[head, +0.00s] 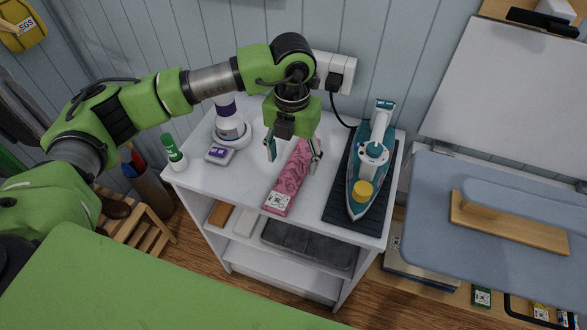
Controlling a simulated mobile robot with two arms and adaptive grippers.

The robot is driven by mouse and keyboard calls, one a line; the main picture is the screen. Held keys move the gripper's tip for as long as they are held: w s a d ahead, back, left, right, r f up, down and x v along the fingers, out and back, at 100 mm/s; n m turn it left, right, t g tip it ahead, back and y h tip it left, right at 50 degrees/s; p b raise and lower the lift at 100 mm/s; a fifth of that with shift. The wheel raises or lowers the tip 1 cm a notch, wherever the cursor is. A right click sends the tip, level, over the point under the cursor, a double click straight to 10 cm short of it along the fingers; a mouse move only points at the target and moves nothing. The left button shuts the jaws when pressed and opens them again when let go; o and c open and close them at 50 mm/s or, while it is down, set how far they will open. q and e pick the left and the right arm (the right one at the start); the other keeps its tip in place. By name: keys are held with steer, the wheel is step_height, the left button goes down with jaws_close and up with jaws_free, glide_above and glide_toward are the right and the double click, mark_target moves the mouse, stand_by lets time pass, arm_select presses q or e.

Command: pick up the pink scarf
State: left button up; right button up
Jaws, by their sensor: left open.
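The pink scarf (290,180) lies folded in a long strip on top of the white cabinet (235,185), with a white label at its near end. My left gripper (293,155) points down over the far part of the scarf. Its fingers are open, one on the left side of the scarf and one on the right. I cannot tell whether the fingertips touch the scarf or the cabinet top. My right gripper is not in view.
A teal iron (371,165) stands on a dark mat (341,200) close to the right of the scarf. A white and purple bottle (230,125), a small box (219,154) and a green-capped tube (174,153) stand to the left. A blue ironing board (480,240) is at the right.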

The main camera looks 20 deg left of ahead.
mark_target(293, 170)
arm_select(q)
steer(key=f, duration=0.2)
steer(key=w+f+p, duration=0.1)
steer(key=shift+f, duration=0.7)
steer(key=c, duration=1.2)
steer(key=shift+c, duration=0.2)
